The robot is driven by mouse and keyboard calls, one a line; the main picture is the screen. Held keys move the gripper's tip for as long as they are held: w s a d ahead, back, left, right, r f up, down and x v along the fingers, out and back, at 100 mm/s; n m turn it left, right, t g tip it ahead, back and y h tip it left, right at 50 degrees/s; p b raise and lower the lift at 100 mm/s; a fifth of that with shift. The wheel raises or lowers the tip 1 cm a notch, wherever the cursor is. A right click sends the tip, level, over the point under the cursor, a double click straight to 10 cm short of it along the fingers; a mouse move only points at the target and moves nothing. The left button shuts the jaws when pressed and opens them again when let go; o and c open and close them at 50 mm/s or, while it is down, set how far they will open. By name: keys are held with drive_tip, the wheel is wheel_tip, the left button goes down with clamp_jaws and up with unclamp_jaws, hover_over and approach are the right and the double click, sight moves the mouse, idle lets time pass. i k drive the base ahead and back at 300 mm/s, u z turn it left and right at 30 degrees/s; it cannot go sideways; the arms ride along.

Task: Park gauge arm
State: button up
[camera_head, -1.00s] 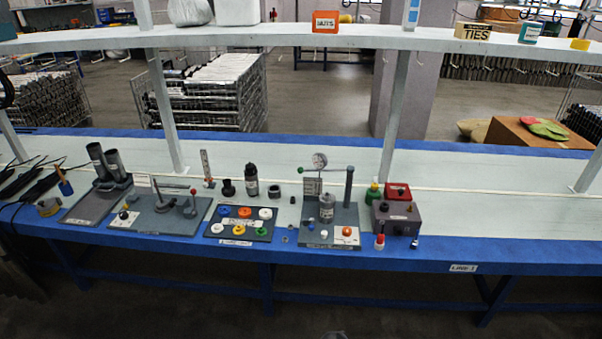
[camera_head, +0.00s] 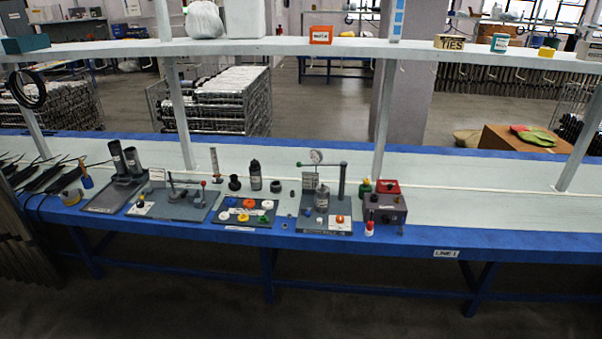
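A gauge station with a grey base plate (camera_head: 312,228) stands on the blue-edged bench, right of centre in the head view. Its upright post (camera_head: 342,180) carries a horizontal gauge arm (camera_head: 328,164) that reaches left to a small green knob (camera_head: 299,164). A round dial gauge (camera_head: 316,156) sits on the arm, above a grey cylinder (camera_head: 321,197) on the plate. An orange knob (camera_head: 339,218) is at the plate's front right. My gripper is not in view.
A tray of coloured caps (camera_head: 228,217) lies left of the station, and a grey box (camera_head: 386,208) stands right of it. Shelf uprights (camera_head: 384,115) rise behind. The bench's right part (camera_head: 490,205) is clear.

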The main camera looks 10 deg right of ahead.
sight(314, 152)
drive_tip(key=k, duration=0.6)
drive_tip(key=z, duration=0.15)
drive_tip(key=i, duration=1.6)
drive_tip(key=u, duration=0.55)
drive_tip(key=i, duration=0.65)
drive_tip(key=u, duration=0.9)
drive_tip(key=i, duration=0.75)
drive_tip(key=u, duration=0.45)
